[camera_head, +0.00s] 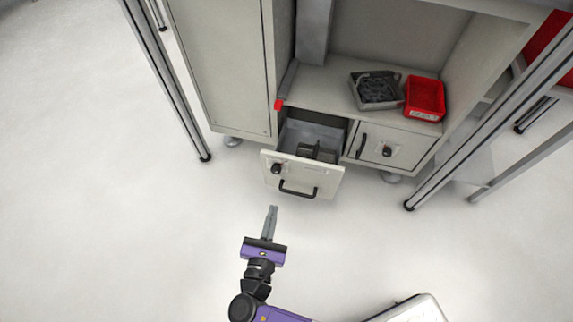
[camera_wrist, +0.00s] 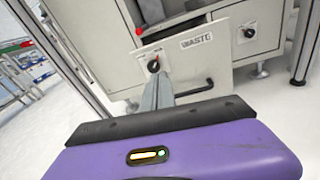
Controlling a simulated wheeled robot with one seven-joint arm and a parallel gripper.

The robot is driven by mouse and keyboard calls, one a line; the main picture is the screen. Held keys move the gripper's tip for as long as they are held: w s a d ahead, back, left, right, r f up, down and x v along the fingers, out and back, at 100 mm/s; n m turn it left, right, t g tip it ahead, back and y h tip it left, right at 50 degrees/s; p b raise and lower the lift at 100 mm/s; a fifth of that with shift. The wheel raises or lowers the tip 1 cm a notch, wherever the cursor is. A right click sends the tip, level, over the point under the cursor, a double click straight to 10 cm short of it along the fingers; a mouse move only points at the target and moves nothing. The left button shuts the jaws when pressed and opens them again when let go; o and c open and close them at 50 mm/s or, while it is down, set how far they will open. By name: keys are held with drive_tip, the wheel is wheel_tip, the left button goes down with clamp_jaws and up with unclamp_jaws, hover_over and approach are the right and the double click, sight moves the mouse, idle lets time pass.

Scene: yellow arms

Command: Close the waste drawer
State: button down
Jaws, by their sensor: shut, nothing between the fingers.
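The waste drawer (camera_head: 318,179) is pulled out of the low cabinet, and its open inside shows with dark items in it. Its white front carries a black handle and a dark knob. In the wrist view the drawer front (camera_wrist: 215,62) reads "WASTE", with the knob at its left and the handle low down, partly behind my fingers. My gripper (camera_head: 273,208) is shut and empty, in front of the drawer and a little left of the handle. It also shows in the wrist view (camera_wrist: 158,78), pointing toward the drawer front. I cannot tell that it touches.
A shut drawer (camera_head: 393,148) sits to the right. A grey bin (camera_head: 377,88) and a red bin (camera_head: 425,97) stand on the shelf above. Metal frame posts (camera_head: 177,85) flank the cabinet. The floor (camera_head: 110,230) at left is clear.

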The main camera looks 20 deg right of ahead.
drive_tip(key=d+r+h, duration=0.1)
drive_tip(key=r, duration=0.1)
drive_tip(key=b, duration=0.4)
approach(295, 161)
drive_tip(key=shift+n, duration=0.3)
drive_tip(key=x, duration=0.5)
drive_tip(key=shift+w+d+f, duration=0.2)
drive_tip(key=shift+w+f, duration=0.05)
drive_tip(key=shift+w, duration=0.1)
drive_tip(key=shift+w+d+r, duration=0.1)
drive_tip(key=shift+w+d, duration=0.2)
drive_tip(key=shift+w, duration=0.15)
